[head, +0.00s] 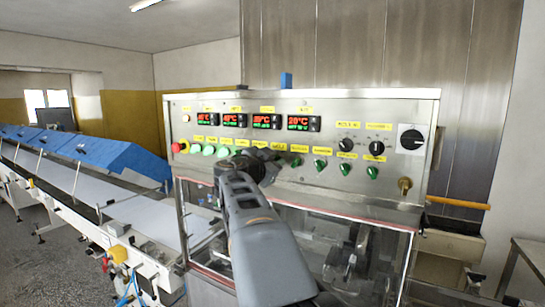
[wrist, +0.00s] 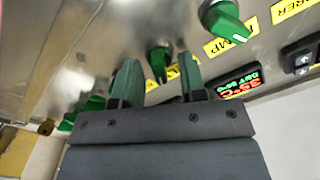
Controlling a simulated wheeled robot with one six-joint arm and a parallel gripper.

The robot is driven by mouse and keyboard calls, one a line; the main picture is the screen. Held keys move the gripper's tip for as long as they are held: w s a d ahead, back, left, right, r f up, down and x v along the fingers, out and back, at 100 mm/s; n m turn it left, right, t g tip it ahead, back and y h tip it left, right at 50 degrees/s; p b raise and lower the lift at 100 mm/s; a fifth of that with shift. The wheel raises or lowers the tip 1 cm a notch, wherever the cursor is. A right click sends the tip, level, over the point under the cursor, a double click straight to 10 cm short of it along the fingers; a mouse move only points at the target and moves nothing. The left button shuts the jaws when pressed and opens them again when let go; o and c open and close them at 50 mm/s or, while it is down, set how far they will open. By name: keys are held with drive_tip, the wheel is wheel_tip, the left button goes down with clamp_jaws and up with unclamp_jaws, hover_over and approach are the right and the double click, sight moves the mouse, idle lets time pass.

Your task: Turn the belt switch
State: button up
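A steel control panel (head: 400,190) carries a row of green rotary switches, such as one (head: 319,165) right of my gripper (head: 268,160). Yellow labels sit above them; I cannot read which one marks the belt switch. In the wrist view, my gripper (wrist: 158,68) points at the panel with its two dark green fingers apart. A green switch (wrist: 158,56) lies between and just beyond the fingertips; I cannot tell whether they touch it. Another green switch (wrist: 225,20) is to the right, near a label ending in "UMP". In the head view, my arm hides the switch at my gripper.
A red emergency button (head: 179,147) and lit green buttons (head: 208,150) are left of my gripper. Red displays (head: 234,120) sit above. Black knobs (head: 411,140) and a brass key-like part (head: 404,186) are at the right. A conveyor (head: 140,212) runs along the left.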

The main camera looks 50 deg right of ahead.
drive_tip(key=shift+d, duration=0.1)
drive_tip(key=c, duration=0.7)
drive_tip(key=shift+f+b, duration=0.15)
drive_tip(key=shift+b, duration=0.35)
drive_tip(key=shift+w+n+b, duration=0.1)
drive_tip(key=shift+n+b, duration=3.65)
drive_tip(key=shift+n, duration=2.15)
